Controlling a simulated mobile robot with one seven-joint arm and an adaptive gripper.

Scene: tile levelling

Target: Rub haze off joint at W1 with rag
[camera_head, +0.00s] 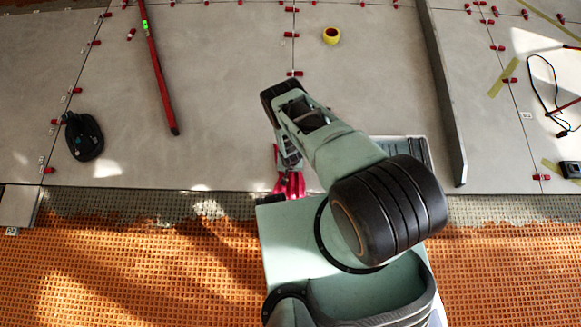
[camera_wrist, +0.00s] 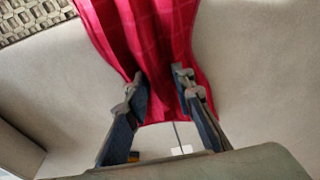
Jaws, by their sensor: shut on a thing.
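The rag is a crimson cloth (camera_wrist: 140,40). It hangs in folds between the two fingers of my gripper (camera_wrist: 160,88) in the wrist view, and the fingers are shut on it. In the head view the rag (camera_head: 290,186) spreads below my gripper (camera_head: 286,166) near the front edge of the tiles. A thin dark joint (camera_wrist: 177,134) and a small white label (camera_wrist: 181,150) show between the fingers beyond the cloth. I cannot read the label as W1. The rag covers part of the joint, and I cannot make out haze. Whether the rag touches the tile is unclear.
Red clips line several joints. Orange matting (camera_head: 120,265) lies in front.

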